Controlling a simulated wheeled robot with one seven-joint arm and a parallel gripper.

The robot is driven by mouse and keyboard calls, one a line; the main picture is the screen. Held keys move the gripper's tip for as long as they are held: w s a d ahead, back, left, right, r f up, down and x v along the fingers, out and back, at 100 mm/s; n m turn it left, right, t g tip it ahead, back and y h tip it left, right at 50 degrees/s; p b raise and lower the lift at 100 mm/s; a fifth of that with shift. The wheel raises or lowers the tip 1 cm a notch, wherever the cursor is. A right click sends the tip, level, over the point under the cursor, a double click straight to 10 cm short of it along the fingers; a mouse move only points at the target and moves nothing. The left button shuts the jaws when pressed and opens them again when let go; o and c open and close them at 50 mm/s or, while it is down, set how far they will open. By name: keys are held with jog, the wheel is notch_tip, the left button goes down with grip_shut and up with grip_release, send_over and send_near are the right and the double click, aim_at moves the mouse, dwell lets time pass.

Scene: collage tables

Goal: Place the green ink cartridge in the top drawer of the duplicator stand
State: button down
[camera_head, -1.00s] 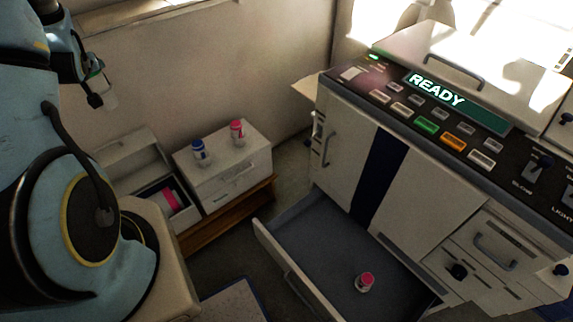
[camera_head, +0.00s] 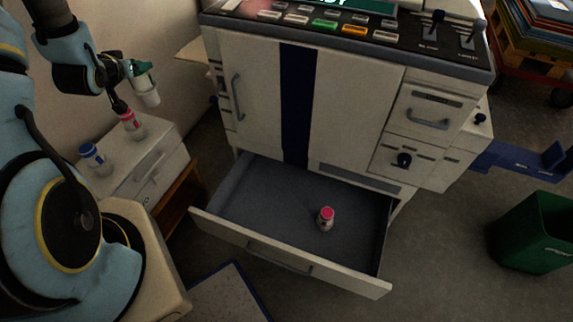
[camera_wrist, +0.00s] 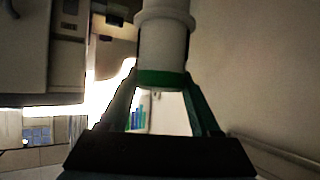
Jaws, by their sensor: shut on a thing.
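My gripper (camera_head: 143,72) is at the upper left in the head view, raised above the small white cabinet. It is shut on the green ink cartridge (camera_head: 149,95), a white bottle with a green cap. In the wrist view the cartridge's white body (camera_wrist: 163,40) stands out beyond the fingers, with its green band between them. The duplicator stand (camera_head: 345,95) is at the middle. Its low, wide drawer (camera_head: 250,195) is pulled out, to the right of and below my gripper. A pink-capped cartridge (camera_head: 326,220) stands inside it, with bare floor around it.
A blue-capped cartridge (camera_head: 94,158) and another pink-capped one (camera_head: 131,123) stand on the small white cabinet (camera_head: 160,165). A green bin (camera_head: 535,232) is at the far right.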

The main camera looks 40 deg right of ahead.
jog(key=s+d+f+m+g+h+b, duration=0.35)
jog(key=s+d+f+b, duration=0.45)
jog(key=f+b, duration=0.4)
jog(key=s+d+f+m+g+h+b, duration=0.25)
jog(key=s+d+f+m+b, duration=0.3)
jog(key=d+f+b, duration=0.65)
jog(key=s+d+f+m+g+b, duration=0.4)
jog(key=s+f+g+b, duration=0.1)
jog(key=s+f+b, duration=0.45)
jog(key=s+d+f+m+g+b, duration=0.4)
jog(key=s+f+b, duration=0.4)
jog(key=s+f, duration=0.15)
notch_tip(320, 180, down, 9)
jog(key=b, duration=0.5)
jog(key=shift+w+a+f+y, duration=0.15)
jog(key=shift+w+a+y, duration=0.05)
jog(key=shift+w+y, duration=0.2)
jog(key=shift+f, duration=0.2)
jog(key=shift+c, duration=0.5)
grip_release()
